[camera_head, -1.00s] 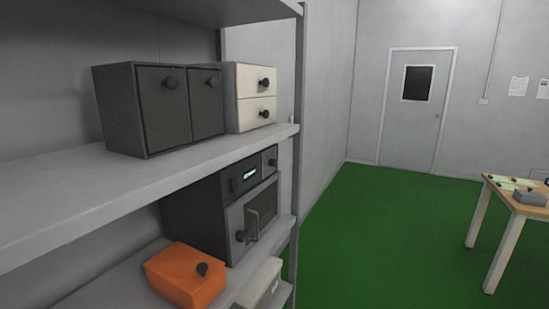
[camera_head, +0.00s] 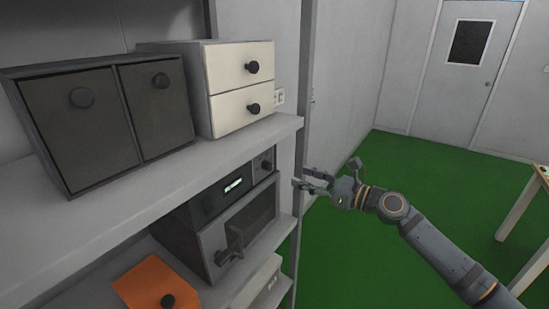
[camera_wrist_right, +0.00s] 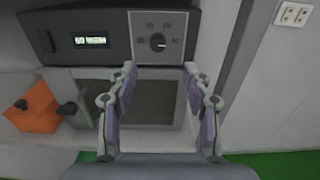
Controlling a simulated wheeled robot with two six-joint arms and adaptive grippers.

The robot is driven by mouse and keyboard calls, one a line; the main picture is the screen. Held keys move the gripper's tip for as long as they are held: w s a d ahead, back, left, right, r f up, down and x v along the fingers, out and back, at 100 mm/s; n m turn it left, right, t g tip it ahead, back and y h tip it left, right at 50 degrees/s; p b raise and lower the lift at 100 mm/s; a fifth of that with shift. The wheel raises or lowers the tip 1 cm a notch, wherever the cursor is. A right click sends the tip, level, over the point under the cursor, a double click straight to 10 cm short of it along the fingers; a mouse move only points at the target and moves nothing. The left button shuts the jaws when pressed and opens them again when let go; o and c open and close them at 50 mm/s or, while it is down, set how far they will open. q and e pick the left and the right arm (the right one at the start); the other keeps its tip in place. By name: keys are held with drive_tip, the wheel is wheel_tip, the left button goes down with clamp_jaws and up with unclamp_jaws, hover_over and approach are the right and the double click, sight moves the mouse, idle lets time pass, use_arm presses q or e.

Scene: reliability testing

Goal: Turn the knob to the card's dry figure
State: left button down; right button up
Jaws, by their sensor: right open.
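The knob (camera_head: 266,165) is on the front panel of a dark oven-like chamber (camera_head: 212,245) on the shelf. In the right wrist view the knob (camera_wrist_right: 158,42) is round and dark, with a light pointer mark near its middle and small markings around it. A lit display (camera_wrist_right: 90,40) is left of it. My right gripper (camera_head: 302,180) is open and empty, apart from the panel, to the right of the knob in the head view. In the right wrist view its fingertips (camera_wrist_right: 159,72) are spread below the knob. I cannot make out the card. My left gripper is not in view.
The upper shelf holds a dark two-door cabinet (camera_head: 80,125) and white drawers (camera_head: 232,90). An orange box (camera_head: 142,278) and a pale box (camera_head: 262,282) are on the lower shelf. The shelf post (camera_head: 305,110) stands beside my right gripper. Green floor (camera_head: 430,175) is clear.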

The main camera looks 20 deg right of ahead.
sight(271, 166)
drive_tip(key=p+x, duration=0.4)
drive_tip(key=x, duration=0.5)
drive_tip(key=shift+w+a+r, duration=0.15)
drive_tip(key=shift+a, duration=0.25)
drive_tip(key=shift+w+a, duration=0.2)
drive_tip(key=shift+w, duration=0.1)
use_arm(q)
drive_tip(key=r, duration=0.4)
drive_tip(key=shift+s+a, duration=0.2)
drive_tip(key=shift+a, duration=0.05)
use_arm(e)
clamp_jaws()
